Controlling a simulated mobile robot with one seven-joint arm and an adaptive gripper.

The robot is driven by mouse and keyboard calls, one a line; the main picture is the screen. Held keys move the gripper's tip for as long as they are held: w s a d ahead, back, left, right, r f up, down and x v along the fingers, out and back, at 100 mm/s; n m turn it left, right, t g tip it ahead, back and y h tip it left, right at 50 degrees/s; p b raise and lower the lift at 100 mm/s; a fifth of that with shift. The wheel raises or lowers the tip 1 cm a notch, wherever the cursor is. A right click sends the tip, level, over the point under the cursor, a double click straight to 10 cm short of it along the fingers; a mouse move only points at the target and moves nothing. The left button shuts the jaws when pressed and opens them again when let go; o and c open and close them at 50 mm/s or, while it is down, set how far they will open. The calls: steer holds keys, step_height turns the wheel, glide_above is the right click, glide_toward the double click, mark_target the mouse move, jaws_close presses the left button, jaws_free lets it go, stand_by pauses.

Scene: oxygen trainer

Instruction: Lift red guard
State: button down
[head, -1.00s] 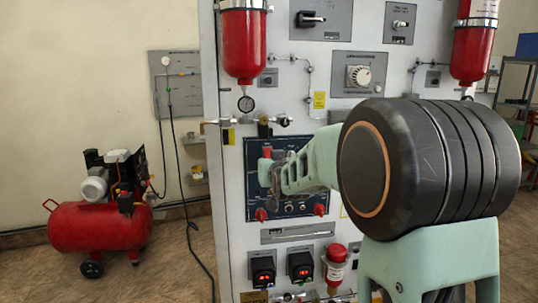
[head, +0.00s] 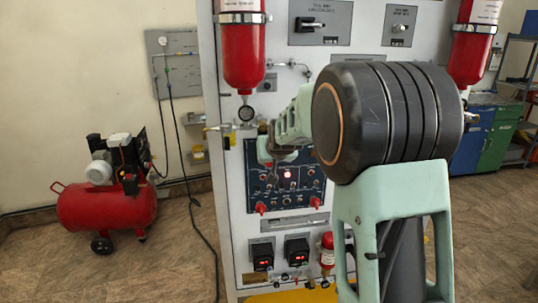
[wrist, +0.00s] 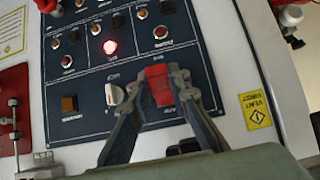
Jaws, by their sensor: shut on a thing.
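The red guard (wrist: 158,84) is a small red cover at the edge of the dark blue control panel (wrist: 110,77). In the wrist view it lies between the two fingertips of my gripper (wrist: 160,82), which is shut on it. What lies under the guard is hidden, and I cannot tell its exact tilt. In the head view my gripper (head: 266,152) is at the upper left of the control panel (head: 262,187), and I cannot make out the guard there.
A red cylinder (head: 244,55) hangs above the panel's left side. A red compressor (head: 105,208) stands on the floor at left, with clear floor around it.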

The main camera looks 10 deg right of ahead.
stand_by(0.4)
steer(key=c, duration=1.9)
jaws_free()
steer(key=shift+c, duration=0.2)
steer(key=shift+r, duration=0.1)
steer(key=v, duration=1.2)
steer(key=shift+o, duration=0.5)
